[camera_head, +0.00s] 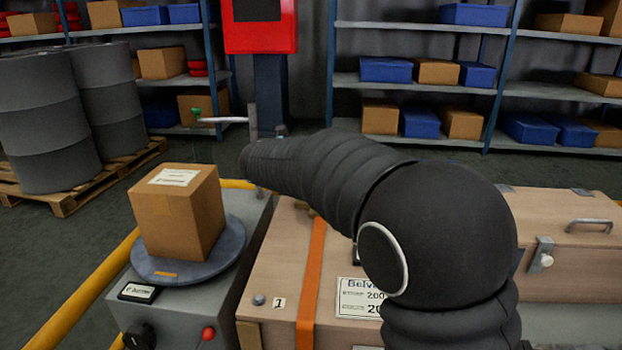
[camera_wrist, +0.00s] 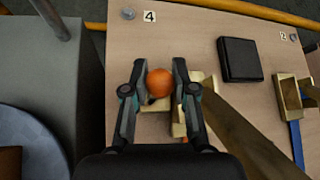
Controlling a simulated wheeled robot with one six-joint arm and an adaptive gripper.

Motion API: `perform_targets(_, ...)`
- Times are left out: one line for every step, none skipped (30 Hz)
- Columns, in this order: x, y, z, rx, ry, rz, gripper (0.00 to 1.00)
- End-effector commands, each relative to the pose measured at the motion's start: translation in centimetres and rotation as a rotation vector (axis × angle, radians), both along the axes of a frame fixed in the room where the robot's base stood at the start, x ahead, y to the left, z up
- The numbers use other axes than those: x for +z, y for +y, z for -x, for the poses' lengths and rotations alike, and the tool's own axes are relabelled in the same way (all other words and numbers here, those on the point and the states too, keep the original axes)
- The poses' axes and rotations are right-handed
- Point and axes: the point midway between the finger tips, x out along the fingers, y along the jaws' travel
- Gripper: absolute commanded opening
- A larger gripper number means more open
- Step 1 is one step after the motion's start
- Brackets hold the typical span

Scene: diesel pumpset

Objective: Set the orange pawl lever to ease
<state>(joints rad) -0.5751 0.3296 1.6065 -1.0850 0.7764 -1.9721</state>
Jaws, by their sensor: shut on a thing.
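The orange pawl lever shows in the wrist view as a round orange knob (camera_wrist: 160,82), seen from above, over the wooden crate top. My gripper (camera_wrist: 159,70) has one finger on each side of the knob and is shut on it. Small brass-coloured parts (camera_wrist: 195,103) sit beside and below the knob. The rest of the lever and any ease marking are hidden under the knob and my gripper. In the head view my dark arm hides the gripper and the lever.
The wooden crate (camera_head: 283,236) has an orange strap (camera_head: 312,280). A black block (camera_wrist: 239,59) lies right of the knob, and a wooden bar (camera_wrist: 245,135) runs close by my right finger. A carton (camera_head: 178,212) stands on a round grey turntable (camera_head: 150,271) at left.

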Motion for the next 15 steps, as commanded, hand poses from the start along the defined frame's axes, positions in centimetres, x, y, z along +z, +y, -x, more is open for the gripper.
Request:
perform_targets(-0.03, 0.17, 0.03, 0.003, 0.002, -0.001, 0.00)
perform_targets(-0.02, 0.21, 0.05, 0.003, 0.003, 0.000, 0.00)
perform_targets(-0.02, 0.24, 0.05, 0.004, 0.003, -0.001, 0.00)
perform_targets(-0.03, 0.24, 0.06, 0.004, 0.004, 0.000, 0.00)
perform_targets(-0.03, 0.24, 0.06, 0.004, 0.004, 0.000, 0.00)
perform_targets(-0.03, 0.24, 0.06, 0.004, 0.004, 0.000, 0.00)
perform_targets(-0.03, 0.24, 0.06, 0.004, 0.004, 0.000, 0.00)
perform_targets(-0.03, 0.24, 0.06, 0.004, 0.003, 0.000, 0.00)
perform_targets(-0.03, 0.24, 0.06, 0.004, 0.003, 0.000, 0.00)
perform_targets(-0.04, 0.23, 0.05, 0.004, 0.003, 0.000, 0.00)
perform_targets(-0.04, 0.22, 0.05, 0.004, 0.003, -0.001, 0.00)
perform_targets(-0.04, 0.22, 0.06, 0.004, 0.003, -0.001, 0.32)
perform_targets(-0.05, 0.21, 0.05, 0.003, 0.003, 0.000, 0.39)
perform_targets(-0.03, 0.19, 0.04, 0.003, 0.003, 0.000, 0.39)
perform_targets(-0.04, 0.16, 0.03, 0.003, 0.003, 0.000, 0.39)
